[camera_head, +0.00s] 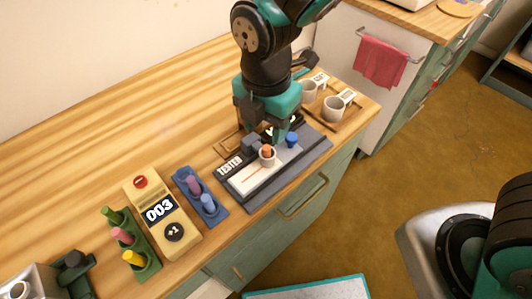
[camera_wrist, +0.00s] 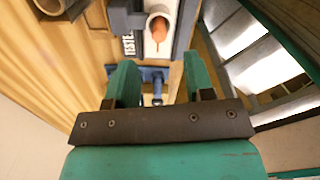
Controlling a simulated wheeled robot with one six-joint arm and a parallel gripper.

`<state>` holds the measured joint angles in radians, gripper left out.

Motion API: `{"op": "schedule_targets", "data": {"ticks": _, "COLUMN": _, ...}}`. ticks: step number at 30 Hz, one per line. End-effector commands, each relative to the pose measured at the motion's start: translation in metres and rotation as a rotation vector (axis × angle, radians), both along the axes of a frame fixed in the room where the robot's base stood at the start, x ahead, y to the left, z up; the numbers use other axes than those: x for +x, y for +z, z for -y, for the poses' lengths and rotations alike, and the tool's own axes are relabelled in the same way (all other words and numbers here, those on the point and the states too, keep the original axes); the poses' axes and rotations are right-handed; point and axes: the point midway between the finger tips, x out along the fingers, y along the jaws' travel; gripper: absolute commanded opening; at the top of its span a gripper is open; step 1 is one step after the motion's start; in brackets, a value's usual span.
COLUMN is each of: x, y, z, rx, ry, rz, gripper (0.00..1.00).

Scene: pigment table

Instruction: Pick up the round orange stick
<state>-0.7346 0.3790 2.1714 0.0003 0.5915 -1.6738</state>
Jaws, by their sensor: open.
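The round orange stick (camera_head: 267,150) stands in a white cup on the tester (camera_head: 243,177), with an orange streak on the pale pad in front of it. In the wrist view the orange stick (camera_wrist: 158,30) shows inside the white cup, beyond the fingertips. My gripper (camera_head: 265,128) is above the back of the tester, close to the stick in the picture. Its green fingers (camera_wrist: 160,78) are apart in the wrist view, and the stick is not between them. A blue part (camera_wrist: 152,74) shows in the gap; I cannot tell its height. The arm hides part of the tester.
A blue knob (camera_head: 291,140) stands right beside the cup. A blue holder (camera_head: 183,178) with purple and light-blue sticks, a yellow counter reading 003 (camera_head: 152,191), and a green holder (camera_head: 148,270) with green, pink and yellow sticks stand left. White mugs (camera_head: 333,108) stand behind right.

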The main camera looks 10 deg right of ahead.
Motion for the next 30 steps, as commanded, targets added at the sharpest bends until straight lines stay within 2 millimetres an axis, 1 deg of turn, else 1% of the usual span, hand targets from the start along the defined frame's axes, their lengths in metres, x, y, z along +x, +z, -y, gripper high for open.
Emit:
{"op": "schedule_targets", "data": {"ticks": 1, "x": 0.0, "y": -0.005, "z": 0.0, "rx": -0.001, "ry": 0.0, "rz": -0.001, "gripper": 0.48}}
{"op": "schedule_targets", "data": {"ticks": 5, "x": 0.0, "y": -0.012, "z": 0.0, "rx": -0.001, "ry": -0.001, "rz": -0.001, "gripper": 0.48}}
{"op": "schedule_targets", "data": {"ticks": 7, "x": 0.0, "y": -0.019, "z": 0.001, "rx": -0.002, "ry": -0.001, "rz": -0.003, "gripper": 0.48}}
{"op": "schedule_targets", "data": {"ticks": 12, "x": 0.001, "y": -0.046, "z": 0.001, "rx": -0.003, "ry": -0.001, "rz": -0.004, "gripper": 0.48}}
{"op": "schedule_targets", "data": {"ticks": 15, "x": 0.001, "y": -0.058, "z": 0.001, "rx": -0.001, "ry": -0.001, "rz": -0.002, "gripper": 0.48}}
{"op": "schedule_targets", "data": {"ticks": 18, "x": 0.001, "y": -0.062, "z": 0.001, "rx": -0.001, "ry": -0.001, "rz": -0.001, "gripper": 0.48}}
{"op": "schedule_targets", "data": {"ticks": 23, "x": 0.001, "y": -0.062, "z": 0.0, "rx": 0.0, "ry": -0.001, "rz": 0.0, "gripper": 0.48}}
{"op": "schedule_targets", "data": {"ticks": 24, "x": 0.001, "y": -0.062, "z": 0.0, "rx": 0.0, "ry": -0.001, "rz": 0.0, "gripper": 0.46}}
{"op": "schedule_targets", "data": {"ticks": 29, "x": 0.001, "y": -0.062, "z": 0.0, "rx": 0.0, "ry": -0.001, "rz": 0.0, "gripper": 0.09}}
{"op": "schedule_targets", "data": {"ticks": 30, "x": 0.001, "y": -0.062, "z": 0.0, "rx": 0.0, "ry": -0.001, "rz": 0.0, "gripper": 0.0}}
